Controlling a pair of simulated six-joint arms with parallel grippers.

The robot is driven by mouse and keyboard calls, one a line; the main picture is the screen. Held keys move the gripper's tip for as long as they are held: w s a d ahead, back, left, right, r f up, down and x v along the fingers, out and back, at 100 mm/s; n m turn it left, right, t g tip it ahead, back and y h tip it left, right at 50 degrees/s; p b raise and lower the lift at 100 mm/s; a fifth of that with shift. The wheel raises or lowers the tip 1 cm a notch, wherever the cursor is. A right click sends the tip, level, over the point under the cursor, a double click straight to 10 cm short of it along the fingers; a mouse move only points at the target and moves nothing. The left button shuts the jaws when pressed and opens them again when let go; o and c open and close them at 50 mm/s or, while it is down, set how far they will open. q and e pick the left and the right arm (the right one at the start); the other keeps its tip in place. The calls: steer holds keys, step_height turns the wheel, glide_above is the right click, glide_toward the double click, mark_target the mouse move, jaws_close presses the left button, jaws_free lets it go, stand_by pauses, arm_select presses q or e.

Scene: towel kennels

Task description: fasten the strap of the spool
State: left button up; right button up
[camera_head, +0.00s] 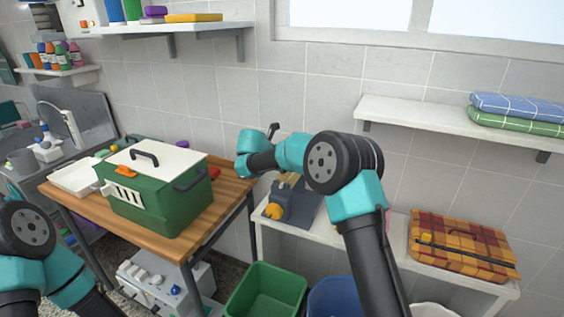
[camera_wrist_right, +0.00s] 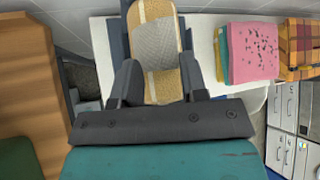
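In the right wrist view, a tan woven cylinder-like thing, which looks like the spool (camera_wrist_right: 165,88), has a grey band, perhaps its strap (camera_wrist_right: 156,47), across it. My right gripper (camera_wrist_right: 160,82) is open, with its two dark fingers apart on either side of the spool's near part. I cannot tell whether they touch it. In the head view the right wrist (camera_head: 262,158) is above the back of the low white shelf, and the spool is mostly hidden behind the arm. The strap's free end and fastening cannot be made out. My left arm shows at lower left; its gripper is out of view.
A green box with a white lid (camera_head: 150,205) stands on the wooden table (camera_head: 228,192). A blue-grey device with an orange knob (camera_head: 275,211) sits on the white shelf. Folded pink cloth (camera_wrist_right: 252,50) and a plaid case (camera_head: 462,245) lie rightward. Bins (camera_head: 265,291) stand below.

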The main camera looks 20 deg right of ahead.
steer(key=shift+c, duration=1.2)
steer(key=shift+s+d+f+m+t+y, duration=0.25)
steer(key=shift+s+d+m+t+y, duration=0.1)
steer(key=shift+d+m+t+y, duration=0.3)
steer(key=shift+s+d+f+m+t+y, duration=0.15)
steer(key=shift+s+f+m+t+y, duration=0.15)
steer(key=shift+y, duration=0.25)
steer(key=shift+s+d+f+m+t+y, duration=0.15)
steer(key=shift+m+t+y, duration=0.15)
steer(key=shift+y, duration=0.2)
steer(key=shift+w, duration=0.1)
steer(key=o, duration=0.8)
steer(key=shift+o, duration=0.2)
steer(key=shift+a, duration=0.1)
